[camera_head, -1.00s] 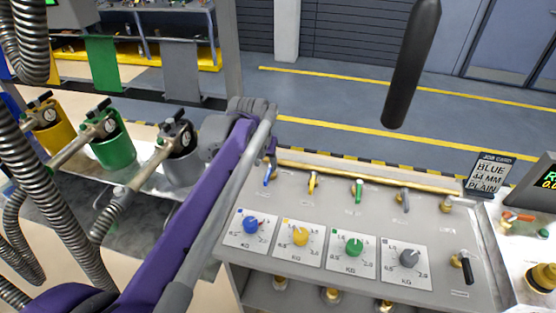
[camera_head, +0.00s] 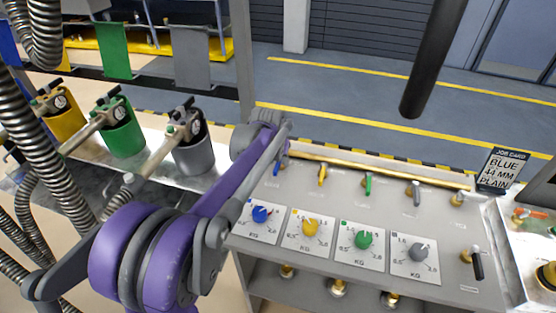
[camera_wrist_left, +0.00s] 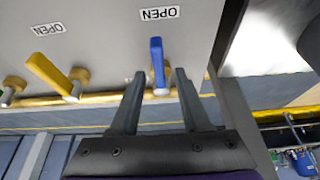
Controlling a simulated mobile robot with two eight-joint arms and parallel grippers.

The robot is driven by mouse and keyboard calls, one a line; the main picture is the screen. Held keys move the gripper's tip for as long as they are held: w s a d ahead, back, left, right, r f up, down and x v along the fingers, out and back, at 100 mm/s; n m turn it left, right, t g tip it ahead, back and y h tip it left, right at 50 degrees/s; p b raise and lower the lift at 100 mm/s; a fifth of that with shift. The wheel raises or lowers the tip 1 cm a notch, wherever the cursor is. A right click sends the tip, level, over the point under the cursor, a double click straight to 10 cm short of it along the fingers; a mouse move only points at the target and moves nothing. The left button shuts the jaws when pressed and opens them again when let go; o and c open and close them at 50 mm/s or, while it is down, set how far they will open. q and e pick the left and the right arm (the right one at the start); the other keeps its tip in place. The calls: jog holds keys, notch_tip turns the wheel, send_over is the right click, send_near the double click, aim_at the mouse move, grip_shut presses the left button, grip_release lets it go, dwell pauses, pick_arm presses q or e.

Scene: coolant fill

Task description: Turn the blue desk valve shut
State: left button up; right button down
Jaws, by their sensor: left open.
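The blue desk valve has a blue lever handle (camera_head: 276,169) at the back left of the grey desk panel (camera_head: 327,204). In the left wrist view, the blue lever (camera_wrist_left: 157,62) points up toward an OPEN label (camera_wrist_left: 159,12). My left gripper (camera_head: 285,143) is at the blue valve and partly hides it in the head view. In the left wrist view, its open fingers (camera_wrist_left: 160,78) stand on either side of the lever, with a gap on each side. My right gripper is not in view.
A yellow lever (camera_head: 322,174), a green lever (camera_head: 368,184) and a grey lever (camera_head: 415,193) stand to the right along a brass pipe (camera_head: 380,172). Below are coloured dials, including a blue one (camera_head: 260,214). A dark rod (camera_head: 433,58) hangs at the upper right.

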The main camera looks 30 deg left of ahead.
pick_arm(q)
grip_shut()
dwell(1.4)
